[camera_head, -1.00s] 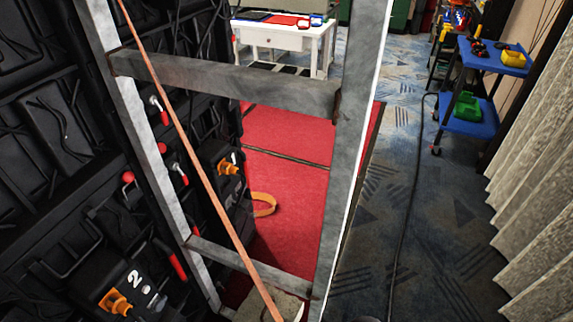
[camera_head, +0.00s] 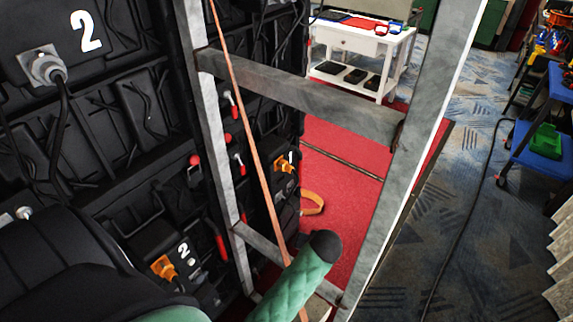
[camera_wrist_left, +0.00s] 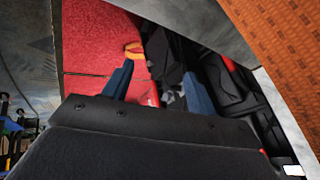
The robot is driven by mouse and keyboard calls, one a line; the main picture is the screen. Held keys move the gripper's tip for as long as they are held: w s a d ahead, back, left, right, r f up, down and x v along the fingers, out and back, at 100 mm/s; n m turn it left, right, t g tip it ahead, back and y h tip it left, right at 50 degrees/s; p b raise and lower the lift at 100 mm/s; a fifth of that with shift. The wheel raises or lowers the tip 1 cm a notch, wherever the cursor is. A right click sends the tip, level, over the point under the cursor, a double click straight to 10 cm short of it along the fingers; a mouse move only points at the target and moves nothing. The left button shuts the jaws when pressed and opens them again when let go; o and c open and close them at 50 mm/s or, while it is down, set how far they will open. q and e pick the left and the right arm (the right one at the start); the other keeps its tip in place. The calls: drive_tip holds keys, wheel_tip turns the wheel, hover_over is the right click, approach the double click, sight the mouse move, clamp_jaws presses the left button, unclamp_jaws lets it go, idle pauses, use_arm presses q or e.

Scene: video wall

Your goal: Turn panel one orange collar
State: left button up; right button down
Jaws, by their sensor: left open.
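The orange collar of panel one (camera_head: 285,163) sits on the black rear of the video wall beside a white "1", seen past the grey metal frame. A second orange collar (camera_head: 163,267) sits lower left, beside a white "2". My left arm enters the head view from the bottom left in a green padded sleeve. The left gripper's fingers are not distinguishable there. In the left wrist view my left gripper (camera_wrist_left: 158,74) is open, with two blue fingers apart and nothing held between them. I cannot make out panel one's collar in that view. My right gripper is not in view.
A grey metal frame (camera_head: 300,97) with a slanting copper-coloured strap (camera_head: 246,110) stands close in front. An orange loop (camera_head: 313,203) lies on the red carpet (camera_head: 340,170). A white table (camera_head: 352,40) stands behind. A black cable (camera_head: 466,215) crosses the floor at right.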

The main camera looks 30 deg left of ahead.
use_arm(q)
drive_tip(key=w+a+r+n+g+y+p, duration=0.1)
drive_tip(key=w+a+r+n+y+p, duration=0.2)
drive_tip(key=w+a+y, duration=0.45)
drive_tip(key=n+g+y, duration=0.1)
drive_tip(key=n+y, duration=0.4)
approach(286, 167)
drive_tip(key=a+f, duration=0.2)
drive_tip(key=a, duration=0.1)
drive_tip(key=shift+w+d+r+g, duration=0.15)
drive_tip(key=shift+w+r+g, duration=0.25)
drive_tip(key=shift+w, duration=0.2)
drive_tip(key=shift+w+a+r, duration=0.1)
drive_tip(key=shift+a, duration=0.2)
drive_tip(key=a+p, duration=0.1)
drive_tip(key=a, duration=0.1)
drive_tip(key=a+p, duration=0.1)
drive_tip(key=a, duration=0.1)
drive_tip(key=a+p, duration=0.1)
drive_tip(key=a, duration=0.1)
drive_tip(key=shift+w, duration=0.25)
drive_tip(key=shift+a+p, duration=0.35)
drive_tip(key=shift+a, duration=0.25)
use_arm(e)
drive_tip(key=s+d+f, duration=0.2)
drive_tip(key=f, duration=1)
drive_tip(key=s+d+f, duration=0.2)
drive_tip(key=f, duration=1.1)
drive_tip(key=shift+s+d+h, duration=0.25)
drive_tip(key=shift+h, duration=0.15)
